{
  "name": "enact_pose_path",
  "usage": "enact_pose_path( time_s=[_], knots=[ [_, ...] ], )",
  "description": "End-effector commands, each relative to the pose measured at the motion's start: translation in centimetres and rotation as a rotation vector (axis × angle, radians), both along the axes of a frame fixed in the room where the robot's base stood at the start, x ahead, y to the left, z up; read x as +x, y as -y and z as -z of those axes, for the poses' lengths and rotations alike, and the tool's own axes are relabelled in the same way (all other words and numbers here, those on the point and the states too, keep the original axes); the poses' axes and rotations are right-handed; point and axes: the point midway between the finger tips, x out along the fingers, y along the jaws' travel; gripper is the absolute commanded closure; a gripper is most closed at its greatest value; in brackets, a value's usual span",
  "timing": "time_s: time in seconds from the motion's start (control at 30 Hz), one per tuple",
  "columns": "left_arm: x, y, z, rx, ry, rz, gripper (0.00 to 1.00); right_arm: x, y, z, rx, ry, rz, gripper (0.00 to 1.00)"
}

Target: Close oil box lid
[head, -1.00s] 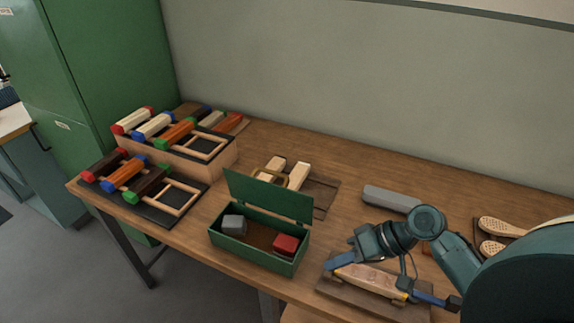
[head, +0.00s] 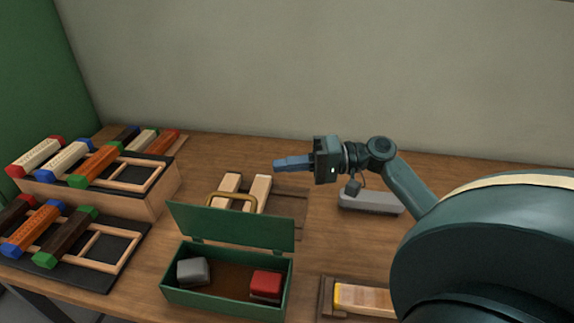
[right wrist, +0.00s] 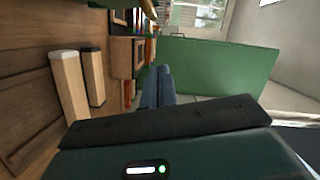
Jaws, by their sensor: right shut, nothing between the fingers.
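The green oil box (head: 222,305) stands on the bench in the head view. Its lid (head: 232,225) is open, standing up along the box's back edge. Inside lie a grey block (head: 194,271) on the left and a red block (head: 266,285) on the right. My right gripper (head: 278,164) is shut and empty, raised behind and above the lid, pointing left. In the right wrist view its shut fingers (right wrist: 158,85) show in front of a large green surface. My left gripper is not in view.
Two pale wooden blocks (head: 258,193) and a brass-coloured handle stand behind the lid. Racks of coloured-end bars (head: 95,165) fill the left. A grey block (head: 370,201) lies under my right arm. A brush block sits in a tray (head: 326,298) at front right.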

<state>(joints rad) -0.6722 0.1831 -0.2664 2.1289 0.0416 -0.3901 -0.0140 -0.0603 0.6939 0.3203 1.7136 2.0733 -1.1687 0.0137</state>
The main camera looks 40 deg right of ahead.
Motion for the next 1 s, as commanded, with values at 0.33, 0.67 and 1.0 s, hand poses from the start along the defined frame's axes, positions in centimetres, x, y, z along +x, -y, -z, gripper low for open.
enact_pose_path(
  time_s=[0.33, 0.67, 1.0],
  knots=[
    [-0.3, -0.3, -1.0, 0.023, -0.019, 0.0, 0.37, 3.2, -6.1, 0.5, 0.002, -0.004, -0.003, 1.0],
    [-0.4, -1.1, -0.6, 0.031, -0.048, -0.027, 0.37, 1.1, -8.2, 1.7, -0.001, -0.001, 0.0, 1.0],
    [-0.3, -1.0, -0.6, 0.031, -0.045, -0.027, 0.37, 1.0, -8.2, 1.8, -0.001, 0.0, 0.0, 1.0]
  ],
)
